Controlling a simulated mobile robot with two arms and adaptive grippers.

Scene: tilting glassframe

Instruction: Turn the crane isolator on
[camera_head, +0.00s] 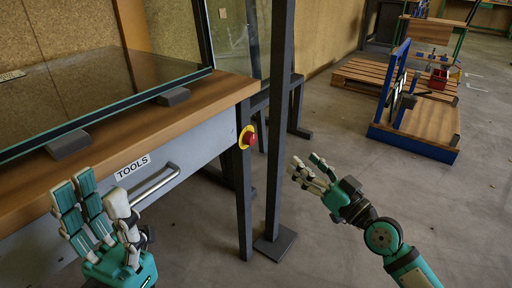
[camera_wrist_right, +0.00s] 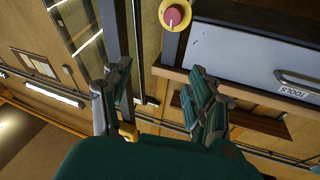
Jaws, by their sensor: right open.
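A red knob on a round yellow plate (camera_head: 247,138) is fixed at the corner of the workbench, by its front leg. It is the only switch-like thing I can make out; no label tells whether it is the crane isolator. It also shows at the top of the right wrist view (camera_wrist_right: 172,14). My right gripper (camera_head: 308,174) is open and empty, to the right of the knob and apart from it. In the right wrist view its fingers (camera_wrist_right: 160,100) are spread with nothing between them. My left gripper (camera_head: 98,205) is open and empty in front of the drawer.
The wooden workbench (camera_head: 218,88) carries a glass pane (camera_head: 90,85) on dark blocks. A drawer labelled TOOLS has a metal handle (camera_head: 155,185). A dark upright post (camera_head: 279,120) stands between the knob and my right gripper in the head view. Floor is clear at right, before a blue-framed pallet (camera_head: 410,145).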

